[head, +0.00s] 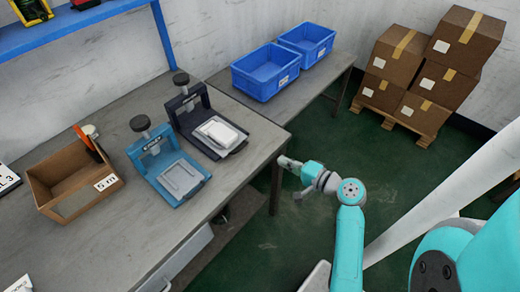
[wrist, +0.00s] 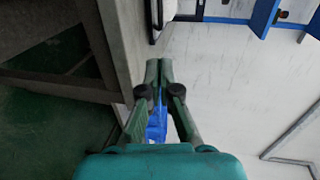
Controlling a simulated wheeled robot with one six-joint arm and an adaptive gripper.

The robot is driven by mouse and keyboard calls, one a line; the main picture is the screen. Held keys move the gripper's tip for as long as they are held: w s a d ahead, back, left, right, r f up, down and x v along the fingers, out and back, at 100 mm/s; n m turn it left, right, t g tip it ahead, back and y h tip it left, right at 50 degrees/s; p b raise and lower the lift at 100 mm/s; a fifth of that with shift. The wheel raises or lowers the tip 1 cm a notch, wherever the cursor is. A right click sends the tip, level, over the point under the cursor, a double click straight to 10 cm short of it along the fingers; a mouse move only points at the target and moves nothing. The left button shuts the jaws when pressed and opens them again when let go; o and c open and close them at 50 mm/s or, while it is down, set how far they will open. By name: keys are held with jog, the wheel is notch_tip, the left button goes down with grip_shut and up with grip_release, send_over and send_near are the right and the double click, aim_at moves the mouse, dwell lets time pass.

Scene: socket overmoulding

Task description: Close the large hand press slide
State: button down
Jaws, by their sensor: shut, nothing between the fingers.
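Two hand presses stand on the grey workbench in the head view. The dark navy press (head: 187,101) is at the back right, with a white block (head: 218,132) on its slide, which sticks out toward the bench's right edge. The light blue press (head: 150,143) is nearer, with a pale plate on its slide (head: 181,178), which also sticks out in front. I cannot tell for certain which one is the large press. My gripper (head: 287,163) is shut and empty, off the right edge of the bench, apart from both presses. Its closed fingers (wrist: 158,66) show in the wrist view; no press shows there.
The workbench (head: 110,245) also bears a cardboard box (head: 72,183) at the left. Two blue crates (head: 266,72) stand on the side table behind. Stacked cartons (head: 435,80) sit on a pallet at the back right. The green floor (head: 300,225) by the bench is clear.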

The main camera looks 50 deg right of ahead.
send_near(226, 127)
jog(key=s+f, duration=0.3)
jog(key=shift+s, duration=0.3)
jog(key=r+x, duration=0.1)
jog(key=x, duration=0.3)
jog(key=r+x, duration=0.1)
jog(key=x, duration=0.3)
jog(key=r+x, duration=0.1)
jog(key=x, duration=0.4)
jog(key=shift+w, duration=0.5)
jog(key=shift+r, duration=0.15)
